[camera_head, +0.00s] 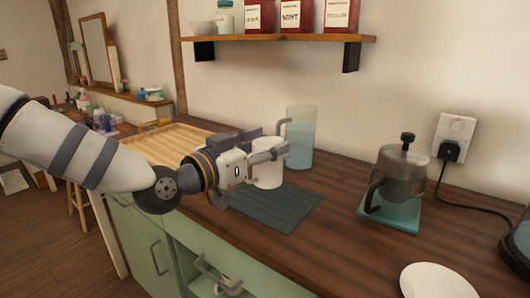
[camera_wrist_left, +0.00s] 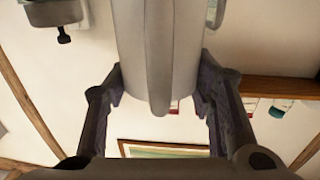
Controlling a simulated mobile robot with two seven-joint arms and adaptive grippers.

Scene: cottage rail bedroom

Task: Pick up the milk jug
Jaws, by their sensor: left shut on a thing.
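The milk jug, a small white jug (camera_head: 267,178), shows in the head view just under my left gripper (camera_head: 272,151), above or at the back edge of a dark mat. In the left wrist view the pale jug body (camera_wrist_left: 130,35) stands between the two fingers of the left gripper (camera_wrist_left: 160,97), with its handle facing the camera. The left gripper is shut on the jug. The fingers cover part of the jug's upper edge in the head view. I cannot tell whether its base touches the counter. My right gripper is not in view.
A tall clear pitcher (camera_head: 301,140) stands close behind the jug. A dark ribbed mat (camera_head: 272,210) lies in front, and a wooden tray (camera_head: 165,147) lies to the left. A metal press pot (camera_head: 402,174) and a white plate (camera_head: 438,281) are right. A shelf (camera_head: 285,38) hangs above.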

